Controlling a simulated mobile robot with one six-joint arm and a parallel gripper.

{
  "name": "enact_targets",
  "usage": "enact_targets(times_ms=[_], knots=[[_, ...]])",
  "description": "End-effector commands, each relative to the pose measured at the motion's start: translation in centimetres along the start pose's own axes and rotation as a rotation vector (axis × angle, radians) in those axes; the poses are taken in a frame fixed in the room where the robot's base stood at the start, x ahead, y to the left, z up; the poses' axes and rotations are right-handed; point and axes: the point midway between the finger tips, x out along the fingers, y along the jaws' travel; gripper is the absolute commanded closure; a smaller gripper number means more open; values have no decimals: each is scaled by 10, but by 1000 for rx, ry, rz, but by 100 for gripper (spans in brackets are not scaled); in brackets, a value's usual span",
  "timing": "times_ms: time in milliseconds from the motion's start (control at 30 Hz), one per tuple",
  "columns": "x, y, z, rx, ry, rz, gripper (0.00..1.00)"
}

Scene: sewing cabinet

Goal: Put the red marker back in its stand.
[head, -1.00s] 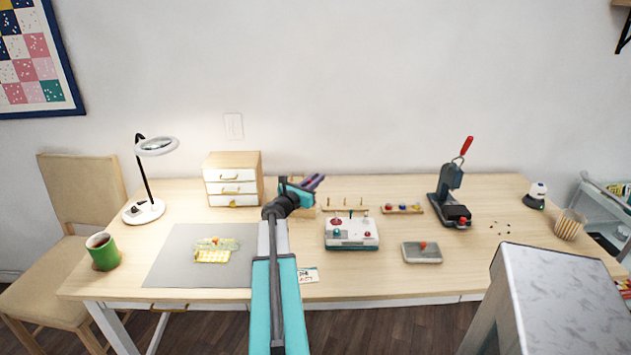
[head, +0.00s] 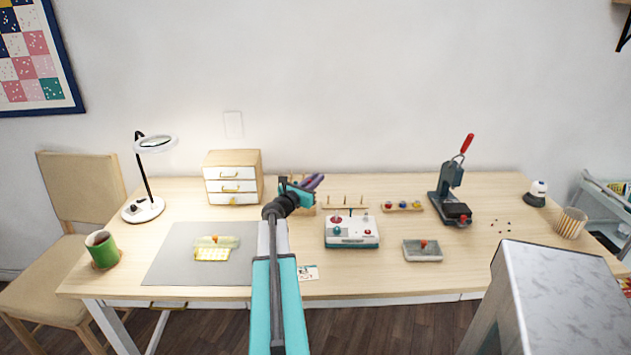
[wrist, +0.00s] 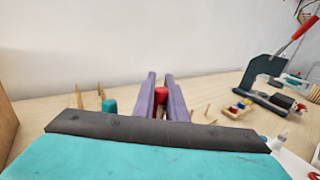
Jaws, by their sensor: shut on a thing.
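My gripper (wrist: 162,84) has two purple fingers and is shut on the red marker (wrist: 161,96). Only the marker's red end shows between the fingers in the wrist view; the rest is hidden. In the head view my gripper (head: 313,182) is over the back middle of the table, and the marker cannot be made out there. A teal upright piece (wrist: 109,105) stands left of the fingers in the wrist view. A wooden piece, perhaps the stand (head: 305,210), shows partly below my gripper in the head view. I cannot tell whether the marker touches it.
A wooden drawer box (head: 233,178) stands to the left. A rack with upright pegs (head: 346,203), a white-and-teal box (head: 352,232), a small tray (head: 402,207) and a press (head: 452,195) stand to the right. A grey mat (head: 175,255) lies at the front left.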

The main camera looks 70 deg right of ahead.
Motion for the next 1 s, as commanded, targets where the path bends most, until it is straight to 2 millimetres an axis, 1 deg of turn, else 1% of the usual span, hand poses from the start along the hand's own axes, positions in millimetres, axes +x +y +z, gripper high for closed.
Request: enact_targets(times_ms=[400,1000], knots=[[0,0,0,0,0,0,100],[0,0,-6,0,0,0,100]])
